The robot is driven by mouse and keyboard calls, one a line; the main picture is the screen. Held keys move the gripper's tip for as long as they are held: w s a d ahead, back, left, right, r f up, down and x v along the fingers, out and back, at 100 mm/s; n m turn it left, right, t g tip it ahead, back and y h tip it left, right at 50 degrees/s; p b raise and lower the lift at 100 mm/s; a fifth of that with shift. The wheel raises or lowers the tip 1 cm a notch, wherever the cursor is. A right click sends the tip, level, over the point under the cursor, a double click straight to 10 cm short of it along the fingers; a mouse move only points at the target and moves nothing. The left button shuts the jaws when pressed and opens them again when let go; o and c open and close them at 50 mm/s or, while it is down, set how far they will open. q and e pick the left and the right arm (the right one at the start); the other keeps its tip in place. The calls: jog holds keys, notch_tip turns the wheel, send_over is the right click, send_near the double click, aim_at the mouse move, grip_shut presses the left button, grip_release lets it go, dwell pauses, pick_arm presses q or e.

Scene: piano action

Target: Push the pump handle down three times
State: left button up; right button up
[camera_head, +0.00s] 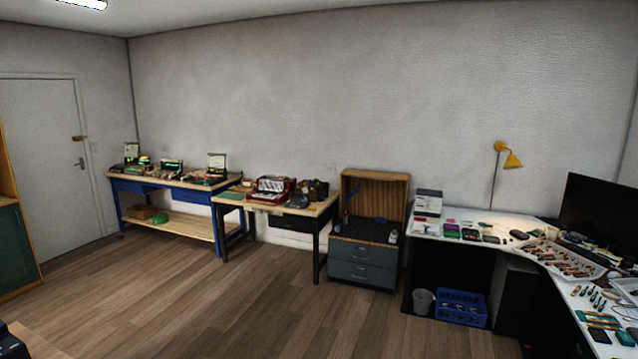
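I cannot make out a pump or a pump handle for sure at this distance. A small pale bottle-like item (393,236) stands at the front right on top of the grey drawer cabinet (362,270). Some small blue items (380,220) show inside the wooden open-fronted hood (375,176) on that cabinet, too small to identify. Neither of my grippers is in view.
A blue-legged workbench (170,228) and a smaller table (322,208) with equipment line the back wall. A white corner desk (425,228) at right holds trays; a blue crate (461,307) and grey bin (423,301) sit below. The wooden floor (230,310) is clear.

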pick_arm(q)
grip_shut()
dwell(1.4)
